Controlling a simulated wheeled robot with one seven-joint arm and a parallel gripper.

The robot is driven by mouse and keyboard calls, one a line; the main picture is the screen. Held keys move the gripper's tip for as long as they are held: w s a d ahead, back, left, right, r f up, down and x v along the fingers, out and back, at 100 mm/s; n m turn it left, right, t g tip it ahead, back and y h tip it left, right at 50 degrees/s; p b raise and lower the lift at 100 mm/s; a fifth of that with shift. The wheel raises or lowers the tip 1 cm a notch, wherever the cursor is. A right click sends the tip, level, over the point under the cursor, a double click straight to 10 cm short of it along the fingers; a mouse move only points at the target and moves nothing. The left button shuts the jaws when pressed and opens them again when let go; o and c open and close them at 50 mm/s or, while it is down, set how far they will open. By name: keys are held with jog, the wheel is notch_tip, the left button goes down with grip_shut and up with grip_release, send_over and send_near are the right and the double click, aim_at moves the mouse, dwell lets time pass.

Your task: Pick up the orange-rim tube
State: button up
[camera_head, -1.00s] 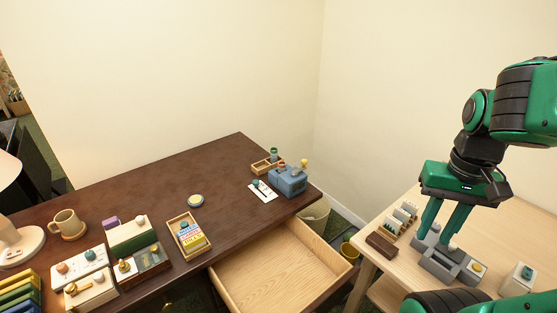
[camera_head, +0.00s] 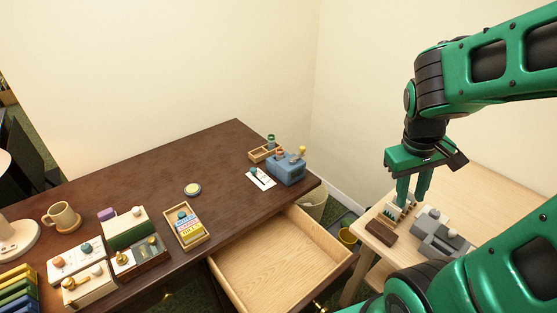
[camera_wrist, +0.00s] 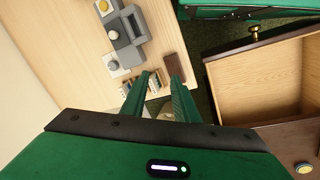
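A small tube-like piece with an orange top (camera_head: 280,154) shows at the back right of the dark desk, beside the wooden tray and the blue device. It is too small to tell whether it is the orange-rim tube or whether it stands in the tray. My gripper (camera_head: 408,203) is far to its right, pointing down over the light table near a small rack. In the wrist view my gripper (camera_wrist: 160,76) has its two green fingers apart, with nothing seen held. No orange-rim tube is clear in the wrist view.
The wooden tray (camera_head: 258,157) holds a teal-topped piece (camera_head: 271,139). The blue device (camera_head: 289,172) stands at the desk's right end. An open drawer (camera_head: 262,272) juts out below. The light table holds a rack (camera_head: 388,216), a brown block (camera_head: 381,233) and a grey device (camera_head: 430,236).

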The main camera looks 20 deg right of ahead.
jog(key=w+f+n+t+h, duration=0.1)
jog(key=w+f+n+h, duration=0.25)
jog(key=w+n, duration=0.55)
jog(key=n+t, duration=1.1)
jog(key=n, duration=1.3)
send_near(279, 152)
jog(key=shift+t+y, duration=0.3)
jog(key=shift+y, duration=0.05)
jog(key=shift+s+d+x, duration=0.1)
jog(key=shift+d+x, duration=0.05)
jog(key=shift+x, duration=1.25)
jog(key=shift+s+d+x, duration=0.1)
jog(key=shift+x, duration=1.3)
jog(key=shift+d+x, duration=0.15)
jog(key=shift+x, duration=1.3)
jog(key=c, duration=0.7)
